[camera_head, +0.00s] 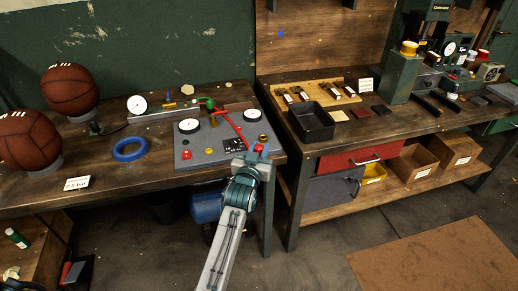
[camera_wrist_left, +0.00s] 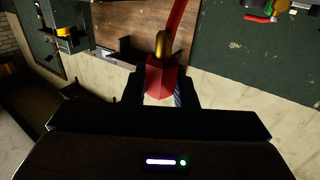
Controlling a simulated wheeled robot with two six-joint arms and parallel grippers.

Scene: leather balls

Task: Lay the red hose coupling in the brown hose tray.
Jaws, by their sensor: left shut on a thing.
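The red hose coupling (camera_wrist_left: 158,80) shows in the left wrist view as a red block with a brass neck, and a red hose (camera_wrist_left: 177,16) runs up from it. My left gripper (camera_wrist_left: 161,92) is shut on it. In the head view my left gripper (camera_head: 250,162) is at the front right corner of the left bench, with the red coupling (camera_head: 258,148) at its tip. The red hose (camera_head: 229,123) lies across the grey panel behind it. I cannot tell for sure which thing is the brown hose tray. My right gripper is not in view.
The grey panel (camera_head: 215,158) carries dials and buttons. A blue ring (camera_head: 130,149) and two leather balls (camera_head: 69,90) are to its left. On the right bench are a black tray (camera_head: 311,122) and a wooden rack (camera_head: 322,90). Brown boxes (camera_head: 412,165) sit below. A gap separates the benches.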

